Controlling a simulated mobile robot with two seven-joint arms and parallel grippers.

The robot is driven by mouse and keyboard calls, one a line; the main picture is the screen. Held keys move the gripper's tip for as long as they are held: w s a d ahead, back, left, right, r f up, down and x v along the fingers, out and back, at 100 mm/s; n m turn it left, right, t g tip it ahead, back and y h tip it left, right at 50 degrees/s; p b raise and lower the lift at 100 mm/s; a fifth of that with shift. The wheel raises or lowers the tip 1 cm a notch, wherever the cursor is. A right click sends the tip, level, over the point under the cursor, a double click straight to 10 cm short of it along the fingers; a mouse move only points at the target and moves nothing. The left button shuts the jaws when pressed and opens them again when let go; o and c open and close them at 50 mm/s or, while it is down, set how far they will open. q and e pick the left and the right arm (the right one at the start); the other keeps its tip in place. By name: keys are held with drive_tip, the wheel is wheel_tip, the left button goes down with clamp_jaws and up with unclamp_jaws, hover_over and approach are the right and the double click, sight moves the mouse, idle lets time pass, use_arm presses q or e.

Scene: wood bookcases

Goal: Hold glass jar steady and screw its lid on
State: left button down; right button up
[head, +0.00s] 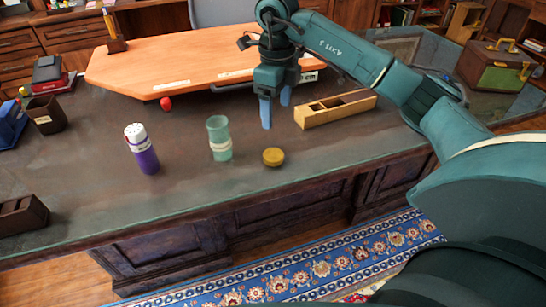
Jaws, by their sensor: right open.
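A pale green glass jar (220,139) with a light label stands upright on the dark desk. Its top shows no lid. A round yellow-brown lid (273,157) lies flat on the desk just right of the jar, apart from it. My right gripper (275,112) points down beyond the lid and to the right of the jar. Its blue fingers are apart and nothing shows between them. It touches neither jar nor lid. My left gripper is not in the head view.
A purple bottle (142,149) stands left of the jar. A wooden divided box (335,108) lies right of my right gripper. An orange board (180,57) covers the back of the desk (90,185), with a small red ball (166,104) at its edge. The desk front is clear.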

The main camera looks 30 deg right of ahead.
hover_over(273, 154)
drive_tip(key=f, duration=0.7)
drive_tip(key=shift+s+d+f, duration=0.2)
drive_tip(key=shift+d+f, duration=0.05)
drive_tip(key=shift+d, duration=0.05)
drive_tip(key=shift+f, duration=0.25)
drive_tip(key=f, duration=0.5)
drive_tip(key=shift+w+a+f, duration=0.1)
drive_tip(key=shift+w+a, duration=0.05)
drive_tip(key=shift+a, duration=0.15)
drive_tip(key=shift+c, duration=0.4)
drive_tip(key=c, duration=1)
wheel_tip(273, 154, up, 10)
drive_tip(key=shift+r, duration=0.1)
